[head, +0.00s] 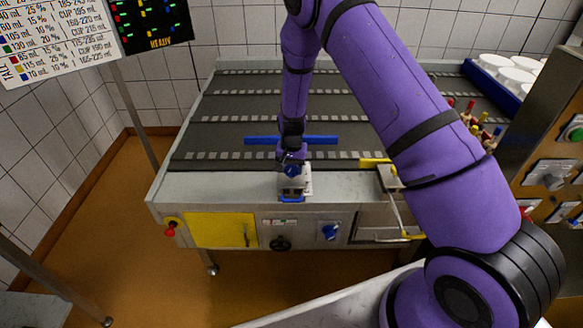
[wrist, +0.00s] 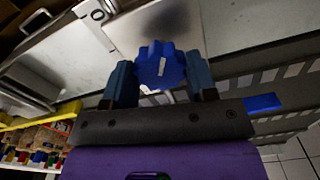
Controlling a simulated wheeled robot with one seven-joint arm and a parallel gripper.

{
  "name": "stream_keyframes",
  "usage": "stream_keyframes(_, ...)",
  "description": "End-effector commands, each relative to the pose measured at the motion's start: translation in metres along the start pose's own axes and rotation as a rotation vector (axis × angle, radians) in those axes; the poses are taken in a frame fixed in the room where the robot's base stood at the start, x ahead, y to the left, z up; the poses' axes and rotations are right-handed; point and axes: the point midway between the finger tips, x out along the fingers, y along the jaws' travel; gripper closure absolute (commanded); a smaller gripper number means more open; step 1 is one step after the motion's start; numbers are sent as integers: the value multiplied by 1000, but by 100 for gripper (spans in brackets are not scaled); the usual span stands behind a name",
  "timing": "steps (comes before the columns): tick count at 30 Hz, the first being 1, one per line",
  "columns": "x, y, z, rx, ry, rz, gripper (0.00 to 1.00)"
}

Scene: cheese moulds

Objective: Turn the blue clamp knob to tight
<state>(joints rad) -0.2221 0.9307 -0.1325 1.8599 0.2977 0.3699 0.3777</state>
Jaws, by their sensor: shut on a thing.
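The blue clamp knob (head: 291,171) sits on a small pale metal block (head: 300,188) at the front edge of the conveyor table. In the wrist view the knob (wrist: 160,62) is lobed, with a short white mark on its face. My gripper (head: 291,160) reaches down on it from above. In the wrist view one finger of my gripper (wrist: 162,80) is on each side of the knob, and it is shut on it. The wording of any tight or loose marking is too small to read.
A long blue bar (head: 262,140) lies across the belt just behind the knob. A yellow-ended bracket (head: 375,163) stands to the right. The front panel holds another blue knob (head: 329,232), a black knob (head: 280,243) and a red button (head: 170,230).

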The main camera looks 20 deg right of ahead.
Motion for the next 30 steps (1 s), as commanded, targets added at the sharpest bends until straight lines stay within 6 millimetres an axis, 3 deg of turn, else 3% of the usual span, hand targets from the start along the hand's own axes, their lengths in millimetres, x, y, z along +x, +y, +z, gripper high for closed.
stream_keyframes(16, 0, 0, -1, 27, 1, -1, 72)
stream_keyframes(17, 0, 0, 0, 27, 1, -1, 46)
stream_keyframes(20, 0, 0, 0, 26, 1, -1, 23)
stream_keyframes(30, -3, 0, 0, 25, 1, -1, 23)
